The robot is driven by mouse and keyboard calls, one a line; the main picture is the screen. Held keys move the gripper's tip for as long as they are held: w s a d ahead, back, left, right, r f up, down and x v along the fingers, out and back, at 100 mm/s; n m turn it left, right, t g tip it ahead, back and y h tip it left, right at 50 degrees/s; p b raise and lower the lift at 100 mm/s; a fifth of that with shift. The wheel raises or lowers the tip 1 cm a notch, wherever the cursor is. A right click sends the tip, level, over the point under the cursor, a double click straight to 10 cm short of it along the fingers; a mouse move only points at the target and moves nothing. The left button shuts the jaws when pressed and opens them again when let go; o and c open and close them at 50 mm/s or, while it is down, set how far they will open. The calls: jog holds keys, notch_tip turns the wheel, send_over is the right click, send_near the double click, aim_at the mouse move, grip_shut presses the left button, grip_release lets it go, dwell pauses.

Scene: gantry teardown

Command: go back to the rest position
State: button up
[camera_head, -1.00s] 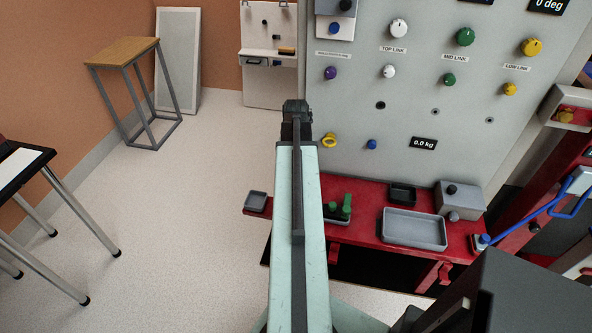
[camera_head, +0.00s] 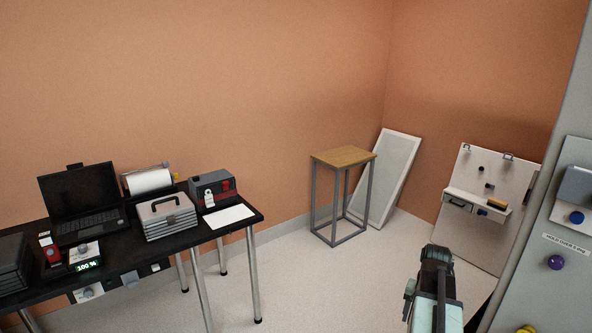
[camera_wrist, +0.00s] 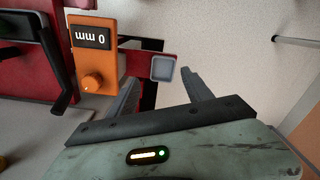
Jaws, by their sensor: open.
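My gripper (camera_wrist: 163,88) shows in the wrist view with its two dark fingers spread apart. It holds nothing between them. A small grey tray (camera_wrist: 163,67) on a red ledge lies beyond the fingertips in that view. In the head view the dark end of my arm (camera_head: 436,262) stands at the lower right, over the pale floor. The fingers cannot be made out clearly there.
A grey panel with knobs (camera_head: 558,300) fills the right edge. A black table (camera_head: 130,262) with a laptop and cases stands at left. A wooden-topped stand (camera_head: 343,157) and a leaning white board (camera_head: 388,180) are behind. An orange gauge (camera_wrist: 95,55) is near my gripper. Floor between is clear.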

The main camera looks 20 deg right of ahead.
jog(key=w+a+n, duration=0.2)
jog(key=w+a, duration=0.3)
jog(key=a, duration=0.5)
jog(key=w+a+n, duration=0.3)
jog(key=w+a, duration=0.2)
jog(key=a, duration=0.5)
jog(key=a+n, duration=0.5)
jog(key=a, duration=1.6)
notch_tip(320, 180, up, 12)
jog(key=d+p, duration=0.1)
jog(key=p, duration=1.1)
jog(key=shift+s+r, duration=0.15)
jog(key=shift+s, duration=0.05)
jog(key=c, duration=0.4)
jog(key=shift+d, duration=0.1)
jog(key=shift+c, duration=0.5)
